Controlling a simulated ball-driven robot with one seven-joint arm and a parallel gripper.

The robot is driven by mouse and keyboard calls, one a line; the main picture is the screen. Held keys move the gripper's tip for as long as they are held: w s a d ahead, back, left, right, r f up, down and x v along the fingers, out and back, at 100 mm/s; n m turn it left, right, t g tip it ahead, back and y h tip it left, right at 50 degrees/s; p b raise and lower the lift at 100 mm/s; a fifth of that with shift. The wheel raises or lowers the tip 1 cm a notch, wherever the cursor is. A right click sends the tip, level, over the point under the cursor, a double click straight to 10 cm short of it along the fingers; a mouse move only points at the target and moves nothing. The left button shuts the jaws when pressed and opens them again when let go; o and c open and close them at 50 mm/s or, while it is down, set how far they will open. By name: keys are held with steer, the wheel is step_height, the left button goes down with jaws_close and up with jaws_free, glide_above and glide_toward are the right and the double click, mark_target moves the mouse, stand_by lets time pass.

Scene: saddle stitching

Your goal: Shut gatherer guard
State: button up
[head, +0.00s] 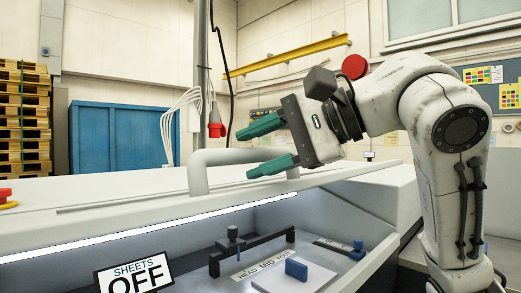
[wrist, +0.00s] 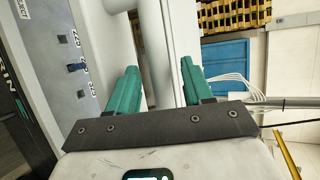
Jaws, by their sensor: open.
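The gatherer guard (head: 110,215) is a pale grey cover with a bright light strip along its lower edge. It stands raised, with the machine's inside showing beneath it. Its tubular handle (head: 198,172) stands up from the cover. My gripper (head: 246,154) has two green fingers, open, at the handle's right part. In the wrist view, the pale handle (wrist: 153,40) runs up between the fingers of my gripper (wrist: 160,70). I cannot tell whether either finger touches it. Part of the handle is hidden behind the lower finger in the head view.
Inside the machine are a dark bar with a knob (head: 233,240), a blue block (head: 296,269) and a "SHEETS OFF" sign (head: 133,275). A red button (head: 5,195) is at the left edge. A red plug (head: 216,129) hangs behind. A blue cabinet (head: 115,140) and stacked pallets (head: 24,120) stand farther back.

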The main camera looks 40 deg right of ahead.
steer(key=p+v, duration=0.1)
steer(key=v, duration=0.9)
steer(key=shift+s+d+r, duration=0.15)
steer(key=shift+s, duration=0.2)
